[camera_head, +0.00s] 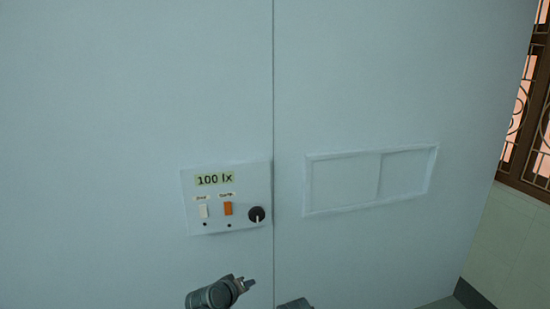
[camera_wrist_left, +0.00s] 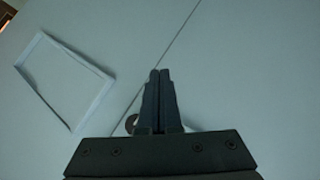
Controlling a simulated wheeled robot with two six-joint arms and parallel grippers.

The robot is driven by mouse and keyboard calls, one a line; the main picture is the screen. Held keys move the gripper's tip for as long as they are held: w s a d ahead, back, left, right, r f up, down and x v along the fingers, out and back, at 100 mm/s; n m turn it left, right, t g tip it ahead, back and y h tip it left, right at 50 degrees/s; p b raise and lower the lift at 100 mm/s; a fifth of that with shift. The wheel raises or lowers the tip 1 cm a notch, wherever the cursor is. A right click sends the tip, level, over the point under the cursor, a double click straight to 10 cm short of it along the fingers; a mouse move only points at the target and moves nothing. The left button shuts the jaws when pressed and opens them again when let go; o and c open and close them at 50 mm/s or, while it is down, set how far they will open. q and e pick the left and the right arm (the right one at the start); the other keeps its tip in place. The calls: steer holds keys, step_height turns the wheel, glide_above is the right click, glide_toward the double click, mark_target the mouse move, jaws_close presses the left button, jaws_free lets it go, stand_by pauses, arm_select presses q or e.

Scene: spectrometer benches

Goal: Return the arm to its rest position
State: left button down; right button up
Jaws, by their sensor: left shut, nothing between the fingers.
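My left gripper (camera_head: 247,284) shows at the bottom of the head view, below the control panel and apart from it. In the left wrist view its two dark fingers (camera_wrist_left: 159,75) are together with nothing between them. Behind them is the pale wall surface with its seam line. Part of my other arm shows at the bottom edge of the head view, but its gripper is not visible.
A control panel (camera_head: 190,222) on the pale wall (camera_head: 130,90) has a 100 lx display (camera_head: 214,180), a white switch (camera_head: 203,211), an orange switch (camera_head: 227,208) and a black knob (camera_head: 256,214). A framed sliding hatch (camera_head: 345,183) is to its right. A grilled window (camera_head: 527,120) is at far right.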

arm_select(q)
steer(key=s+a+f+m+g+y, duration=0.2)
steer(key=s+a+f+g, duration=0.25)
steer(key=s, duration=0.25)
steer(key=s+a+f+m+g+y, duration=0.2)
steer(key=s+a+f+g, duration=0.1)
steer(key=s+f+g, duration=0.3)
steer(key=s+d+m+y, duration=0.2)
steer(key=s+d+m, duration=0.2)
steer(key=s+d, duration=0.45)
step_height(320, 180, up, 16)
steer(key=d+p, duration=0.1)
steer(key=p, duration=1.4)
steer(key=shift+w+d, duration=0.35)
steer(key=shift+w, duration=0.1)
steer(key=shift+f, duration=0.1)
